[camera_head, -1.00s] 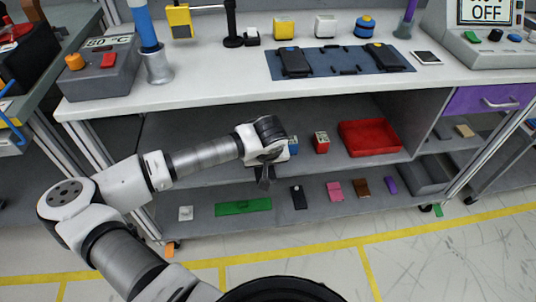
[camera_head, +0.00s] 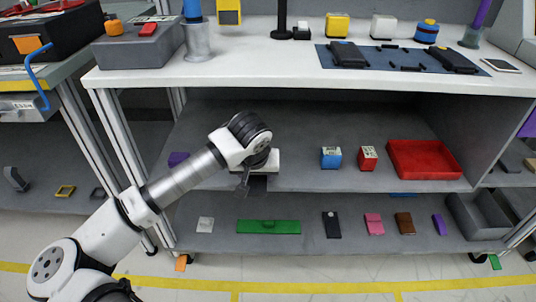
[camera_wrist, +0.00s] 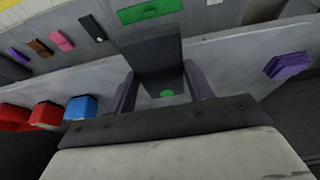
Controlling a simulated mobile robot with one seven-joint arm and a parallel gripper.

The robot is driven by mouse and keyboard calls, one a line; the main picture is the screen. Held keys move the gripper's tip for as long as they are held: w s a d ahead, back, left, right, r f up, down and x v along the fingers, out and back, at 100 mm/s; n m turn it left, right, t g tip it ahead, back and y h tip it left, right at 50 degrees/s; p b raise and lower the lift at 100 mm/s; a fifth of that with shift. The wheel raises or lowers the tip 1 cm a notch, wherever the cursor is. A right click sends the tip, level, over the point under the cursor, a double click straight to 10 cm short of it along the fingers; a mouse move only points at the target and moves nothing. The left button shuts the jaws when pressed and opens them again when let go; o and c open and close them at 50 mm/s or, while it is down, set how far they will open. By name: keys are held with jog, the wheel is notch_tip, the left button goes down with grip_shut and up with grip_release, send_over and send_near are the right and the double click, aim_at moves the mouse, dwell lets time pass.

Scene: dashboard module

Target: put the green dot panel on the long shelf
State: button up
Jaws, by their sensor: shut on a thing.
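The green dot panel (camera_wrist: 152,55) is a dark, bent plate with a green dot near its lower end in the wrist view. My gripper (camera_wrist: 162,92) is shut on it, with one finger on either side. In the head view my gripper (camera_head: 258,176) is at the front of the middle shelf (camera_head: 310,178), left of the blue cube. A dark piece below the gripper there is probably the panel, mostly hidden. The lower shelf (camera_head: 300,241) lies below. I cannot tell which of them is the long shelf, nor whether the panel touches anything.
On the middle shelf are a purple piece (camera_head: 178,158), a blue cube (camera_head: 331,157), a red cube (camera_head: 367,158) and a red tray (camera_head: 425,160). The lower shelf holds a green plate (camera_head: 268,227), a black panel (camera_head: 331,224) and several small pieces. The worktop (camera_head: 270,68) overhangs both.

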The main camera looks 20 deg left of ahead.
jog(key=w+a, duration=0.1)
jog(key=w, duration=0.2)
jog(key=w+a, duration=0.1)
jog(key=w, duration=0.3)
jog(key=w+a, duration=0.1)
jog(key=w, duration=0.3)
jog(key=shift+a, duration=0.1)
jog(key=shift+f, duration=1.75)
jog(key=shift+f+b, duration=0.2)
jog(key=shift+b, duration=0.25)
jog(key=o, duration=1)
jog(key=shift+r, duration=0.1)
jog(key=shift+s+r+p, duration=0.15)
jog(key=shift+r+p, duration=0.15)
jog(key=shift+r, duration=0.2)
jog(key=shift+s+d+r, duration=0.25)
jog(key=shift+s+r, duration=0.65)
jog(key=shift+r, duration=0.15)
jog(key=s+d, duration=0.1)
jog(key=s, duration=0.2)
jog(key=s+d, duration=0.1)
jog(key=s, duration=0.3)
jog(key=s+d, duration=0.1)
jog(key=s, duration=0.2)
jog(key=shift+s, duration=0.3)
